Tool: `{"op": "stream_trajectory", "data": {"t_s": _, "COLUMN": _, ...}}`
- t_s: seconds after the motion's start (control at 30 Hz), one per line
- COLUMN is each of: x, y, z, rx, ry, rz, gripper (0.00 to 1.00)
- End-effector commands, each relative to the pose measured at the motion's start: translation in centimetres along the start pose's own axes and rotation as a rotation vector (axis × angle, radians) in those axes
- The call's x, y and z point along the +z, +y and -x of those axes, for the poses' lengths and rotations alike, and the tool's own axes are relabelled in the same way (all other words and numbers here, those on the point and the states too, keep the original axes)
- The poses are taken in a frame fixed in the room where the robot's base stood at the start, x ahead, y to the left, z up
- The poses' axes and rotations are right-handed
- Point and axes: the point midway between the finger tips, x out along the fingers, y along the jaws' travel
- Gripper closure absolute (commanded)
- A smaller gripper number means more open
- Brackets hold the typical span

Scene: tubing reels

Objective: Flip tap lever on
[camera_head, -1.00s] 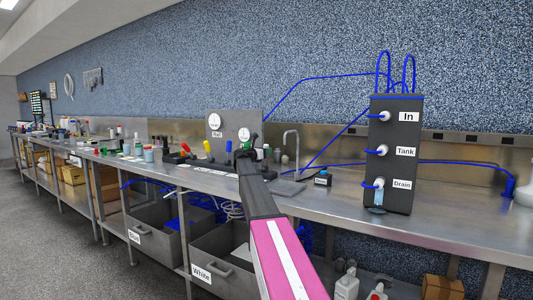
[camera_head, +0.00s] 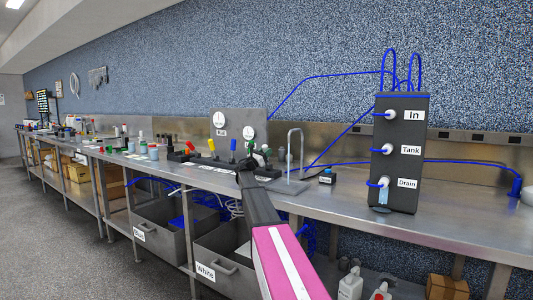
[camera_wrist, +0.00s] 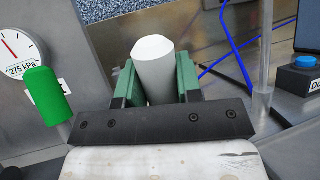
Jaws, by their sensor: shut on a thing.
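A row of levers stands on the bench in front of the gauge panel in the head view, with red (camera_head: 189,146), yellow (camera_head: 211,145) and blue (camera_head: 233,145) handles. A green lever handle (camera_wrist: 41,96) stands just left of my gripper in the wrist view. My gripper (camera_wrist: 158,80) has green fingers, shut on a white cylindrical handle (camera_wrist: 154,62) whose top sticks up between them. The handle's lower part and base are hidden by the gripper. In the head view my gripper (camera_head: 260,153) is at the right end of the lever row.
A gauge panel (camera_head: 237,130) stands behind the levers; one gauge (camera_wrist: 21,50) reads in kPa. A thin metal spout (camera_head: 295,150) and a blue-button box (camera_head: 326,178) are to the right. A dark box labelled In, Tank, Drain (camera_head: 400,165) has blue tubes. Drawers are below.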

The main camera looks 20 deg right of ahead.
Motion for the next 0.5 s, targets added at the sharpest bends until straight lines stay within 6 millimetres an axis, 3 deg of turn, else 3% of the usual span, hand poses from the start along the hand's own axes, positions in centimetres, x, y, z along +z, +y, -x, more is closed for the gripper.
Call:
{"op": "stream_trajectory", "data": {"t_s": 0.27, "x": 0.04, "y": 0.00, "z": 0.08, "rx": 0.000, "ry": 0.000, "rz": 0.000, "gripper": 1.00}}
{"op": "stream_trajectory", "data": {"t_s": 0.3, "x": 0.04, "y": 0.00, "z": 0.08, "rx": 0.000, "ry": 0.000, "rz": 0.000, "gripper": 0.58}}
{"op": "stream_trajectory", "data": {"t_s": 0.33, "x": 0.03, "y": 0.00, "z": 0.08, "rx": 0.000, "ry": 0.000, "rz": 0.000, "gripper": 0.48}}
{"op": "stream_trajectory", "data": {"t_s": 0.37, "x": 0.03, "y": 0.00, "z": 0.07, "rx": 0.000, "ry": 0.000, "rz": 0.000, "gripper": 0.42}}
{"op": "stream_trajectory", "data": {"t_s": 0.5, "x": 0.01, "y": 0.00, "z": 0.05, "rx": 0.000, "ry": 0.000, "rz": 0.000, "gripper": 0.42}}
